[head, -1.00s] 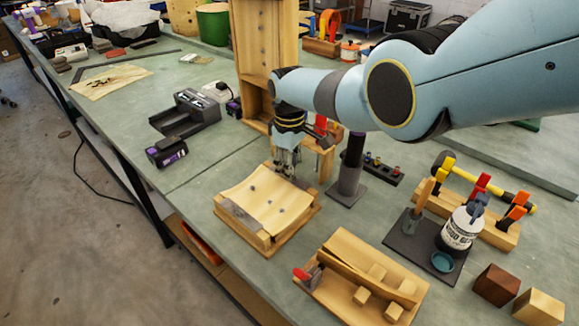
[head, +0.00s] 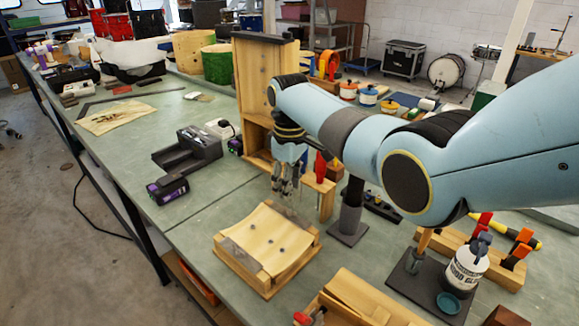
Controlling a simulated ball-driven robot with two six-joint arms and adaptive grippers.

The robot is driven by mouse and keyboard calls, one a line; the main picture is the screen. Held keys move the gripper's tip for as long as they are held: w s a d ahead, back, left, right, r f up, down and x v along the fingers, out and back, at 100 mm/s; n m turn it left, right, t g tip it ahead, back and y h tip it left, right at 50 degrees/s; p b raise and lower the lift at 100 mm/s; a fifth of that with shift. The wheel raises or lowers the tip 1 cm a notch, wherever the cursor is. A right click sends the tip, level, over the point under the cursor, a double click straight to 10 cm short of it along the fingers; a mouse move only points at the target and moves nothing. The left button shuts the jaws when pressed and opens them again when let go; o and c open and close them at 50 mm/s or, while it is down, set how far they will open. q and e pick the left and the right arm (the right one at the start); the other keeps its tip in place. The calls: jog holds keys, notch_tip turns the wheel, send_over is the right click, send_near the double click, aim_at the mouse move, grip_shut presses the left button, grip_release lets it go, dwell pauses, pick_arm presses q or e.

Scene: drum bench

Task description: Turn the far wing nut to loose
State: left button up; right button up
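A shallow wooden form with a curved pale board (head: 243,235) stands on the bench in the lower middle of the head view. Several small dark fittings show on the board. One fitting (head: 281,227) lies toward its far right; they are too small to tell which is the far wing nut or how it is turned. My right gripper (head: 284,192) points down just beyond the form's far edge, apart from the dark fittings in the picture. Its fingers are small and overlap, so their opening is unclear. My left gripper is out of view.
A tall wooden box (head: 252,85) and a dark post on a square base (head: 348,230) stand close to my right gripper. A glue bottle (head: 466,264) is at right. A battery pack (head: 168,189) lies left; the green bench (head: 205,215) between is clear.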

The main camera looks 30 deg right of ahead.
notch_tip(320, 180, up, 5)
jog(key=shift+r, duration=0.15)
jog(key=shift+c, duration=0.4)
